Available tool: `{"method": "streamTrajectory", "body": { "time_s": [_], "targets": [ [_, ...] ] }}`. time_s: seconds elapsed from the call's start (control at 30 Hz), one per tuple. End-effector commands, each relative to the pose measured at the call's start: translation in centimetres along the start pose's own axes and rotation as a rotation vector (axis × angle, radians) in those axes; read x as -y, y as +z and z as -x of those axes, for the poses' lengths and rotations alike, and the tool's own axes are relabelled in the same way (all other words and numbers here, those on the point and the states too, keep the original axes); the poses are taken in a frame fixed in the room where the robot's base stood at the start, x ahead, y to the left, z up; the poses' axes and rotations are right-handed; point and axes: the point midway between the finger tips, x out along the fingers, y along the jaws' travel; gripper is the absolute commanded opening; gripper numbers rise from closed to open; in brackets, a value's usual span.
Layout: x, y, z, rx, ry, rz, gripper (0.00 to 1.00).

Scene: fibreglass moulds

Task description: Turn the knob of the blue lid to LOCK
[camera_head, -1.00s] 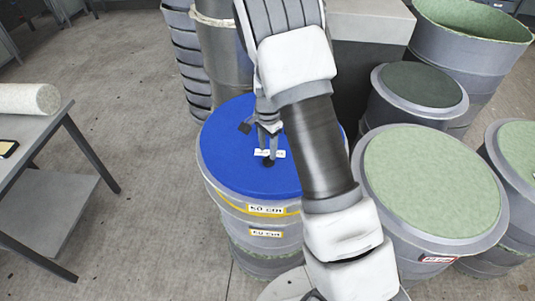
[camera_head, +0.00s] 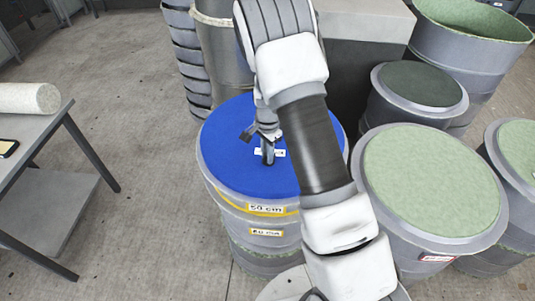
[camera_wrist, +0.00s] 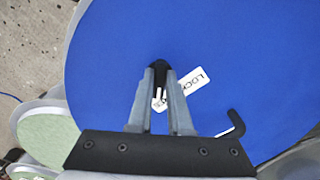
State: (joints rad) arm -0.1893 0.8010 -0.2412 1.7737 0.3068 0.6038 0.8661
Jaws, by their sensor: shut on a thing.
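The blue lid (camera_head: 228,160) lies flat on a grey drum (camera_head: 230,222). It fills most of the wrist view (camera_wrist: 240,50). Its small black knob (camera_wrist: 159,68) shows between my fingertips in the wrist view. In the head view my fingers hide it. My gripper (camera_head: 267,158) reaches down onto the lid and is shut on the knob; its two fingers also show in the wrist view (camera_wrist: 160,84). A white label reading LOCK (camera_wrist: 194,80) lies just right of the knob, partly covered by a finger. The knob's pointing direction cannot be told.
Drums with green tops (camera_head: 432,180) and a dark-topped drum (camera_head: 420,84) crowd the right. Tall grey moulds (camera_head: 222,50) and a block (camera_head: 365,20) stand behind. A grey table (camera_head: 45,140) is at the left, with clear floor (camera_head: 130,90) between.

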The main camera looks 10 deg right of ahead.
Motion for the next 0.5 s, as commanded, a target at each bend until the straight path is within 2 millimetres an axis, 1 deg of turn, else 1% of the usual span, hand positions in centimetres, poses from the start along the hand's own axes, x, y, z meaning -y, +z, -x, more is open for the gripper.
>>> {"method": "streamTrajectory", "body": {
  "time_s": [0.27, 0.5],
  "targets": [
    [0.01, 0.01, -0.02, 0.0, -0.001, 0.009, 0.0],
    [-0.03, 0.02, -0.19, 0.001, -0.001, 0.095, 0.0]
  ]
}}
